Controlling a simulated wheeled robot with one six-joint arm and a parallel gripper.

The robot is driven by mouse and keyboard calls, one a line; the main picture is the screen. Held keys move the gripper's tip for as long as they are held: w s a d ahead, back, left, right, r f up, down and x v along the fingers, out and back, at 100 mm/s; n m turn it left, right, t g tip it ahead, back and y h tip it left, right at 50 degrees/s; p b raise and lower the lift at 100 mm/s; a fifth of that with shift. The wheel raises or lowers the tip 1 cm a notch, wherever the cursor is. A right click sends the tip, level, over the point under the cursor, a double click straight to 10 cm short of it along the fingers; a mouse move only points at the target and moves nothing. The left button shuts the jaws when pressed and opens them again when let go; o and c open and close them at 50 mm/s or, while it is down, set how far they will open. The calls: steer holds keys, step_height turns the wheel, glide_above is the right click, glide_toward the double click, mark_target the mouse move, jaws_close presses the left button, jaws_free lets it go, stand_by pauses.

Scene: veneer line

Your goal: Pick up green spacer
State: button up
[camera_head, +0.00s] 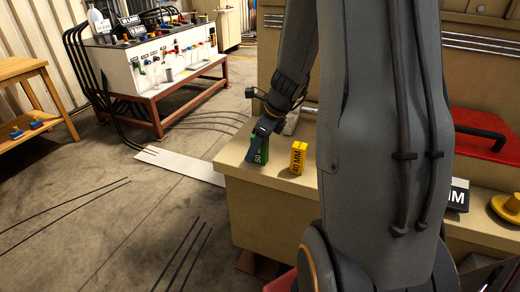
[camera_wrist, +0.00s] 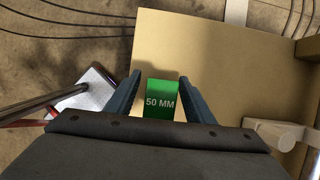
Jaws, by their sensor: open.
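The green spacer (camera_wrist: 161,98), marked "50 MM", stands on the tan bench top (camera_wrist: 215,60) near its corner. In the head view the green spacer (camera_head: 262,145) is partly covered by my gripper (camera_head: 257,142). In the wrist view my gripper (camera_wrist: 160,90) is open, with one blue-grey finger on each side of the spacer. Small gaps show between the fingers and the spacer. The spacer's lower part is hidden in the wrist view.
A yellow spacer (camera_head: 298,158), marked "40 MM", stands just right of the green one. A black block (camera_head: 458,196) and a yellow round part (camera_head: 508,206) are further right, near a red lid (camera_head: 480,133). A white control console (camera_head: 150,65) stands at the back left.

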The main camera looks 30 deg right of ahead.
jaws_close()
